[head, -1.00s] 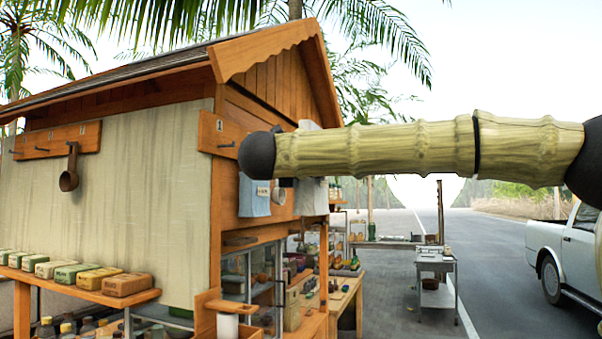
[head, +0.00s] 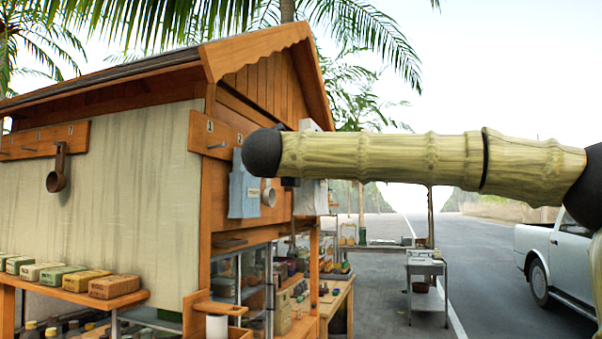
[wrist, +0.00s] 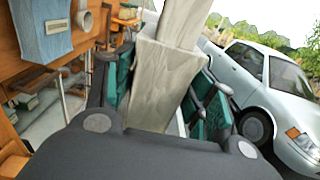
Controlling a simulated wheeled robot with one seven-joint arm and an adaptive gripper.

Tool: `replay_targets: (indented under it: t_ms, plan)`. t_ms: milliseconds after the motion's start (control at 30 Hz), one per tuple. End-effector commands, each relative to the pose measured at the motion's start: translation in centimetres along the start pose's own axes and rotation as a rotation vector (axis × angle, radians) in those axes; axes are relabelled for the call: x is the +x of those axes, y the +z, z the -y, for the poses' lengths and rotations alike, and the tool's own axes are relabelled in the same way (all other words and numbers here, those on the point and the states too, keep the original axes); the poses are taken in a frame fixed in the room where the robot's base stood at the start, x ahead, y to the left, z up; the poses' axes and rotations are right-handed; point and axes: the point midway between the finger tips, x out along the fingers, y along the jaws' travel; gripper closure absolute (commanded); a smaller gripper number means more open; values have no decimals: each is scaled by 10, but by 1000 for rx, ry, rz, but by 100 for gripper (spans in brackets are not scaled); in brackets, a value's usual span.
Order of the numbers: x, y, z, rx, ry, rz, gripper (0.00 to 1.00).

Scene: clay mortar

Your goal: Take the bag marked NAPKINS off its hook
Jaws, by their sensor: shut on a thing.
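My gripper (wrist: 165,85) is shut on a pale grey cloth bag (wrist: 168,82), whose broad strap rises out of the top of the wrist view. In the head view this pale bag (head: 309,198) shows below my arm, with its strap (head: 309,125) above. I cannot read any marking on it. My fingers are mostly hidden behind my arm there. Whether the strap still touches a hook is hidden. A blue-grey bag (head: 243,190) hangs on the hook board (head: 222,136) at the stall's corner, with a pale mug (head: 268,195) beside it.
A white pickup (head: 565,250) stands at right. Open road (head: 480,270) lies between.

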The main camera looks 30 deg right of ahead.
Motion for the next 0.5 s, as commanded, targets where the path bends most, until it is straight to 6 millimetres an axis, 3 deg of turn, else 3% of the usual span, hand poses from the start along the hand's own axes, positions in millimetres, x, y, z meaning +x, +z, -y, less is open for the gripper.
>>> replay_targets:
  t_ms: [500]
  plan:
    - [0,-1,32,1,-1,1,78]
